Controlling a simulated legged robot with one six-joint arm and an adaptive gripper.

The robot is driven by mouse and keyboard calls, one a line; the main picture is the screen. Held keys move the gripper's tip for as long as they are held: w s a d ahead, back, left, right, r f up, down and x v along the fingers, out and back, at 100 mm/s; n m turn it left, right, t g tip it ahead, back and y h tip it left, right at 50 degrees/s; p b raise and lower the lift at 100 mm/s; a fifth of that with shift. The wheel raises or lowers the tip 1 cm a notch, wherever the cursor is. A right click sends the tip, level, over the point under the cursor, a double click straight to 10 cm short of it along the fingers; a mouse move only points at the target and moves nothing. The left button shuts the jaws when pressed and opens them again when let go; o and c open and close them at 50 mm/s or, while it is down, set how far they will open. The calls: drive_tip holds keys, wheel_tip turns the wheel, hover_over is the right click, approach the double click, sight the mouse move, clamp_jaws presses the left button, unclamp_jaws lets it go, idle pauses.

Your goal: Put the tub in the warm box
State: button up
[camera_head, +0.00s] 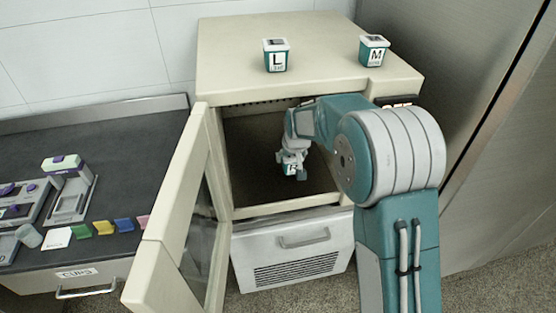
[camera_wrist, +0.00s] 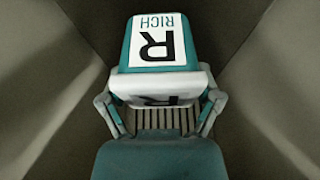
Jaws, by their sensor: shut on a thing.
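The tub (camera_wrist: 158,45) is teal and white with a label reading R and RICH. It fills the upper middle of the wrist view and shows small in the head view (camera_head: 291,168). My gripper (camera_wrist: 160,105) is shut on the tub, with a finger at each side of its white lid. The warm box (camera_head: 310,56) is a cream cabinet with an open front. My gripper (camera_head: 291,158) and the tub are inside its dark chamber. Whether the tub touches the floor of the box is unclear.
The box door (camera_head: 180,215) stands open to the left. A dark counter (camera_head: 120,150) at left holds a device and coloured cards. A steel wall (camera_head: 475,45) is at right.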

drive_tip(key=w+a+f, duration=0.1)
drive_tip(key=w+f, duration=0.1)
drive_tip(key=w+a+f, duration=0.1)
drive_tip(key=w+f, duration=0.1)
drive_tip(key=w, duration=0.1)
drive_tip(key=w+a+f, duration=0.1)
drive_tip(key=w+f, duration=0.2)
drive_tip(key=shift+a+f, duration=0.1)
drive_tip(key=shift+a, duration=0.2)
drive_tip(key=shift+w+a+f, duration=0.1)
drive_tip(key=shift+w+f, duration=0.1)
drive_tip(key=shift+f, duration=0.05)
drive_tip(key=shift+w+f, duration=0.1)
drive_tip(key=shift+f, duration=1.5)
drive_tip(key=shift+f, duration=0.15)
drive_tip(key=o, duration=1)
drive_tip(key=shift+o, duration=0.2)
